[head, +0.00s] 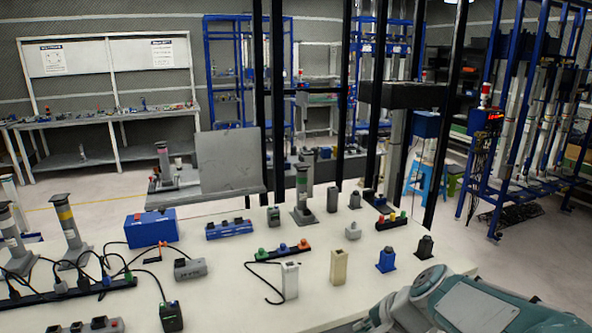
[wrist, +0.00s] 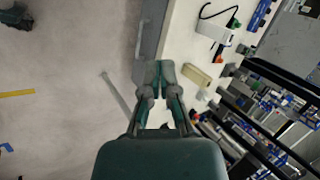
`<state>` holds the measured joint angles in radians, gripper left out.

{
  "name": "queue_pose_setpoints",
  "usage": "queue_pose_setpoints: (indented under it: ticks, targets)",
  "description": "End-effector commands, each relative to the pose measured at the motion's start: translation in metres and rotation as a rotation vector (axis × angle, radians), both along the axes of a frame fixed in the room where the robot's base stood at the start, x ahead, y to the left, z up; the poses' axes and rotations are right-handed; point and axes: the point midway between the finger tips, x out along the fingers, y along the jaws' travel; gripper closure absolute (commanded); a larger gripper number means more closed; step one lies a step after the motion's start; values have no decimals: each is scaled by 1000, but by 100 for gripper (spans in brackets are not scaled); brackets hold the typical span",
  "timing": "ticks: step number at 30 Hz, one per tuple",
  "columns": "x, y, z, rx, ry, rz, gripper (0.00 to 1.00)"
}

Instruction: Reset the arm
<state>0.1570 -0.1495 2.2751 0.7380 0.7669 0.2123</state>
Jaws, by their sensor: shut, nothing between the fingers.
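My arm comes in at the lower right of the head view, grey and teal, beside the right front edge of the white table (head: 225,285). The fingers of my gripper are not clear in that view. In the wrist view my gripper (wrist: 160,75) is shut, with its fingertips together and nothing between them. There it is over the table's edge, with grey floor to the left and the tabletop to the right.
The table carries a beige block (head: 339,267), a white block (head: 290,280), a small blue block (head: 386,260), a blue box (head: 150,227) and several cabled devices. Black posts stand behind it. A blue rack (head: 500,130) stands at the right. Open floor (head: 490,260) lies right of the table.

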Motion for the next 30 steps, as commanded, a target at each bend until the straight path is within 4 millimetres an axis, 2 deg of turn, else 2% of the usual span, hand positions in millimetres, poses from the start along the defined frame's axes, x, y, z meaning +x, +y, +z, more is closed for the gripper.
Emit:
queue_pose_setpoints:
  ticks: [1,7,12,15,21,30]
  targets:
    - [-15,3,9,-58,-30,65,100]
    - [-72,1,28,-312,-117,315,100]
    - [-116,-10,38,-540,-179,500,100]
    - [-135,-19,42,-657,-206,579,100]
    - [-152,-29,44,-773,-223,651,100]
    - [-153,-30,44,-779,-223,655,100]
